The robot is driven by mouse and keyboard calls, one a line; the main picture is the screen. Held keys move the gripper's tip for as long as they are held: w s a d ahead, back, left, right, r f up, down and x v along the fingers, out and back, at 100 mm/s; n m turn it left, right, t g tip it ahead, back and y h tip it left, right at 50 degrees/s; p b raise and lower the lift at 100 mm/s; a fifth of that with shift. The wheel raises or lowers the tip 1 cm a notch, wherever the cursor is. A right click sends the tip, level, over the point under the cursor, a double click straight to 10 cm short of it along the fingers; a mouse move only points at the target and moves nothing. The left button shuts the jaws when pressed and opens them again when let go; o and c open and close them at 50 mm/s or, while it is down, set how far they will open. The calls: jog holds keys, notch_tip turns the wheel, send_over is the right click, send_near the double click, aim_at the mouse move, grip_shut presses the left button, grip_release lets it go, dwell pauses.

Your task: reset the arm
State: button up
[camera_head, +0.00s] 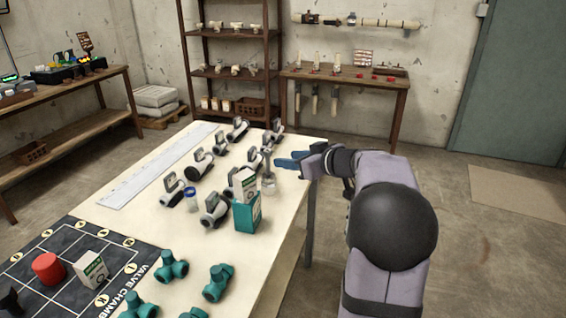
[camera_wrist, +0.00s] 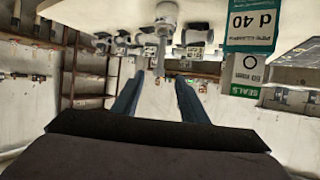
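My gripper (camera_head: 290,160) reaches over the right edge of the white-topped table (camera_head: 270,262). Its two blue fingers are apart, with nothing between them in the wrist view (camera_wrist: 157,88). A small grey jar-like item (camera_head: 268,185) with something upright in it stands just beyond the fingertips. A grey item with a stem (camera_wrist: 162,30) shows ahead of the fingers in the wrist view, which looks upside down. I cannot tell whether they are the same thing.
Several grey valve fittings (camera_head: 213,208) crowd the table near my gripper. A teal box (camera_head: 247,213) stands close by. Teal pipe fittings (camera_head: 218,282), a red cylinder (camera_head: 48,268) and a white box (camera_head: 92,269) are nearer the front. The floor right of the table is clear.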

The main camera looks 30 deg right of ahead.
jog(key=shift+s+r, duration=0.1)
jog(key=shift+s, duration=0.25)
jog(key=s+a+f+m+g+y+b, duration=0.1)
jog(key=s+a+f+m+g+b, duration=0.3)
jog(key=s+f, duration=0.75)
jog(key=s+a+f+m+g+b, duration=0.25)
jog(key=s+a+f+g, duration=0.3)
jog(key=s+f, duration=0.6)
jog(key=s+a+n+g+h+p, duration=0.4)
jog(key=s+a+p, duration=0.3)
jog(key=s+a, duration=0.3)
notch_tip(320, 180, up, 19)
jog(key=w+a+p, duration=0.1)
jog(key=p, duration=1.8)
jog(key=shift+a+r, duration=0.2)
